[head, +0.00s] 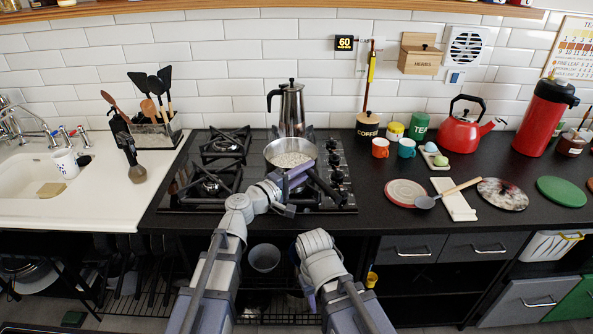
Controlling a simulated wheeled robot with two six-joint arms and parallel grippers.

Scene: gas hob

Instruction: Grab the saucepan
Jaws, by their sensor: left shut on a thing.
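The saucepan (291,146) is a round metal pan with pale contents, standing level at the front right of the hob (215,196). My left gripper (299,176) is at the pan's near right side and is shut on it, apparently at the handle. The jaws and wrist hide most of the grip point, so I cannot tell exactly where the fingers close. My right arm is folded low in front of the counter, and its gripper does not show.
A moka pot (290,108) stands behind the saucepan. Knobs (337,160) line the hob's right side. Red and teal mugs (380,147), a red kettle (464,130) and round boards (404,193) are to the right. The sink (30,185) and a utensil holder (152,132) are left.

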